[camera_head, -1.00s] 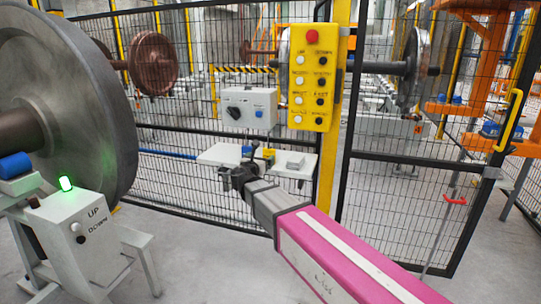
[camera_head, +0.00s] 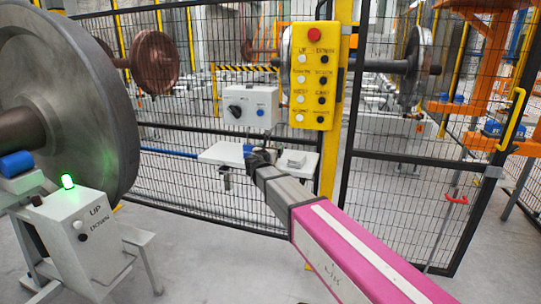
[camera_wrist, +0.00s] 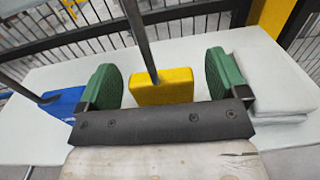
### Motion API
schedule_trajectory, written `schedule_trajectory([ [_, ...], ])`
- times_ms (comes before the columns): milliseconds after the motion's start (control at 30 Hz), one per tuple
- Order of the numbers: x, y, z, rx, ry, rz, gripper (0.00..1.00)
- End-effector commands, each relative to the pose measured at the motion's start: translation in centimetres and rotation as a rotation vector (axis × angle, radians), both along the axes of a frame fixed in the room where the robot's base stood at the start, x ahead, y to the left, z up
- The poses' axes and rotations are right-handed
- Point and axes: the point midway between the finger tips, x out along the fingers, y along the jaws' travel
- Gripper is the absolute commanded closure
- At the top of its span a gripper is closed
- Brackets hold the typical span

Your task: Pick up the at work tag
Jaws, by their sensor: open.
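In the wrist view a yellow block (camera_wrist: 163,87) with a dark upright rod stands on a white shelf (camera_wrist: 45,138). A blue block (camera_wrist: 62,103) with its own rod stands to its left. No lettering shows on either, so I cannot tell which is the at work tag. My gripper (camera_wrist: 163,75) is open, its green fingers on either side of the yellow block, with gaps between them and it. In the head view my gripper (camera_head: 262,158) is at the shelf (camera_head: 215,154) and hides the yellow block's base.
A folded white stack (camera_wrist: 272,80) lies close beside the right finger. A mesh fence (camera_head: 180,190) stands behind the shelf. A grey control box (camera_head: 250,106) and a yellow button panel (camera_head: 314,76) are above. A wheelset (camera_head: 75,100) and white UP/DOWN box (camera_head: 85,245) stand left.

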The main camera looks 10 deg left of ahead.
Motion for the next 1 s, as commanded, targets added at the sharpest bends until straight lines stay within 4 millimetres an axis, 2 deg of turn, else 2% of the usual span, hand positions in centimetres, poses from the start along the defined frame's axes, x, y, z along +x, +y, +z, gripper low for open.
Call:
schedule_trajectory([
  [33, 0.0, 0.0, 0.0, 0.000, 0.000, 0.000, 0.08],
  [67, 0.0, 0.0, 0.0, 0.000, 0.000, 0.000, 0.15],
  [200, 0.0, 0.0, 0.0, 0.000, 0.000, 0.000, 0.61],
  [233, 0.0, 0.0, 0.0, 0.000, 0.000, 0.000, 0.63],
  [667, 0.0, 0.0, 0.5, 0.001, -0.001, 0.000, 0.63],
  [833, -0.1, 0.0, 2.1, 0.001, -0.001, 0.000, 0.63],
  [967, -0.1, 0.0, 4.4, 0.003, -0.002, 0.000, 0.63],
  [1000, -1.4, 0.1, 4.8, 0.001, -0.001, 0.002, 0.63],
])
